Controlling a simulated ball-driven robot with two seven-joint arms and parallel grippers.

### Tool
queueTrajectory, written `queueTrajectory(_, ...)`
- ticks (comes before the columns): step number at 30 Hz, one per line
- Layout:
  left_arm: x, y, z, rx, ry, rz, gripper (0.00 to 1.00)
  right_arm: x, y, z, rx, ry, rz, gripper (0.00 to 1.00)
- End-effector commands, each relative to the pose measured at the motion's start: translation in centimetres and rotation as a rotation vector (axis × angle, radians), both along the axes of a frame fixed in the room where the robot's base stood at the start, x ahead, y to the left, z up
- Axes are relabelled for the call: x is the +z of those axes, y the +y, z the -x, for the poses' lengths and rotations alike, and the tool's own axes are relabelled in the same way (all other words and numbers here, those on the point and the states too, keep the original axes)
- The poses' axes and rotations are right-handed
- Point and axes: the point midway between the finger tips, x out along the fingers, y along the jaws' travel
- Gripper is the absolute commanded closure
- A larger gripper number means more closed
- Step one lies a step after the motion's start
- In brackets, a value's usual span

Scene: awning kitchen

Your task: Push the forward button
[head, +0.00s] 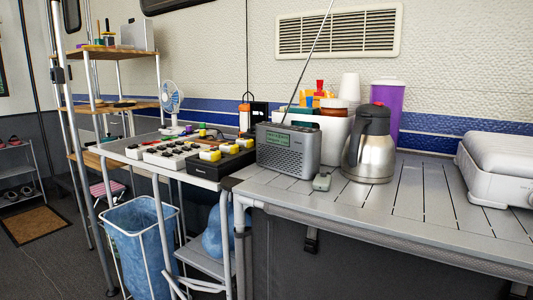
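No forward button can be picked out with certainty. A silver radio (287,149) with a raised antenna stands on the grey slatted table; its front has a green display and small controls too small to read. A black unit (220,170) with yellow and white blocks on top sits left of the radio, and white units (168,153) with dark and coloured pieces lie farther left. Neither of my grippers is in view.
A steel jug (369,150), a purple canister (388,105) and a white appliance (498,165) stand on the slatted table (420,215). The table's front middle is clear. A fan (171,98) and a blue-lined bin (140,235) are at left.

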Motion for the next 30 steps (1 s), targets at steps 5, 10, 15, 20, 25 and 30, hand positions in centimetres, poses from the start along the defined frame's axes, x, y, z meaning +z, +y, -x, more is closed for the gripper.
queueTrajectory(5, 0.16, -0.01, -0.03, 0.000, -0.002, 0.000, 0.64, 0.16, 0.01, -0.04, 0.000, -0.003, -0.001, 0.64)
queueTrajectory(10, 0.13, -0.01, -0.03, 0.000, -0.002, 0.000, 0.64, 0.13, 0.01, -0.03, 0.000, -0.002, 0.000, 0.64)
queueTrajectory(15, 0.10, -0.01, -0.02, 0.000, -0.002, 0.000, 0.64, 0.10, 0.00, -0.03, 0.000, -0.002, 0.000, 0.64)
queueTrajectory(20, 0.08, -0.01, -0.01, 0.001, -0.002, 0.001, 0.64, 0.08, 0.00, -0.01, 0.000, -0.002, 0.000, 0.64)
queueTrajectory(25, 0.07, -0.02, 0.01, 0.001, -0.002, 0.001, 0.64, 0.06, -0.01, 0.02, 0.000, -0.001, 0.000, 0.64)
queueTrajectory(30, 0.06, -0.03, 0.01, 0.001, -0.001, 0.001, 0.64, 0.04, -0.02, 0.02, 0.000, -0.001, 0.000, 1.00)
